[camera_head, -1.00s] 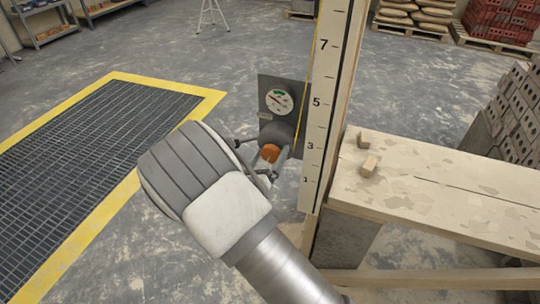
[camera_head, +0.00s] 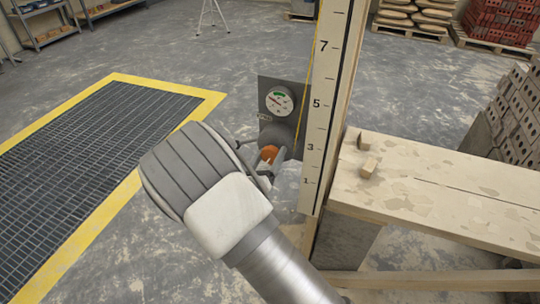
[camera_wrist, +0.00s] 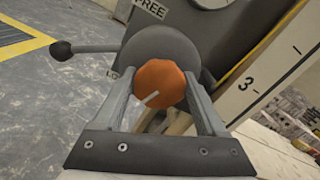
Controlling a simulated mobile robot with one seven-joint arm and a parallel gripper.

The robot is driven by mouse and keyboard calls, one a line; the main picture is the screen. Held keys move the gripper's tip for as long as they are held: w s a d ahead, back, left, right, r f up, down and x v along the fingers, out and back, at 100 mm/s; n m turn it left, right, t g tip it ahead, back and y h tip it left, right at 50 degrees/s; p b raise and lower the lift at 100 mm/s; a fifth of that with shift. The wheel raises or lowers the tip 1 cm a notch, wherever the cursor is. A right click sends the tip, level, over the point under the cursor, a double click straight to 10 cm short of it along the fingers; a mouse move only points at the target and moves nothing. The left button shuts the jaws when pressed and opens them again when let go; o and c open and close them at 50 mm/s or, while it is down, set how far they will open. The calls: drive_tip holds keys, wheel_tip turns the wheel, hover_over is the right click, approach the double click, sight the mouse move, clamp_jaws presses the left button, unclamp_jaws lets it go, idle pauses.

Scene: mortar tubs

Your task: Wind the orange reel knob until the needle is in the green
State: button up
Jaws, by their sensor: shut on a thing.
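The orange reel knob (camera_head: 268,154) sits on a grey reel housing low on the grey panel (camera_head: 266,92). In the wrist view the orange knob (camera_wrist: 160,84) fills the space between my fingers and carries a pale line pointing down and left. My gripper (camera_head: 264,160) is shut on the knob, with one finger on each side of it. The round white gauge (camera_head: 279,101) is above the knob. It has a green patch at its top, and its dark needle appears to point to the upper left, outside the green.
A lever with a black ball end (camera_wrist: 62,50) sticks out left of the housing. A numbered post (camera_head: 325,100) with a yellow line stands right of the panel. A plank bench (camera_head: 440,190) with wooden blocks is farther right.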

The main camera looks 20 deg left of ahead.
drive_tip(key=m+b, duration=0.2)
drive_tip(key=m, duration=0.4)
drive_tip(key=shift+d+f, duration=0.1)
drive_tip(key=m+b, duration=0.2)
drive_tip(key=m, duration=0.1)
drive_tip(key=shift+m+b, duration=1)
drive_tip(key=shift+m, duration=0.2)
drive_tip(key=o, duration=1.3)
drive_tip(key=shift+s, duration=0.15)
drive_tip(key=s+p, duration=0.1)
drive_tip(key=s, duration=0.4)
drive_tip(key=s+p, duration=0.1)
drive_tip(key=s, duration=0.5)
drive_tip(key=s+a+p, duration=0.1)
drive_tip(key=s, duration=0.5)
drive_tip(key=shift+s+a, duration=0.1)
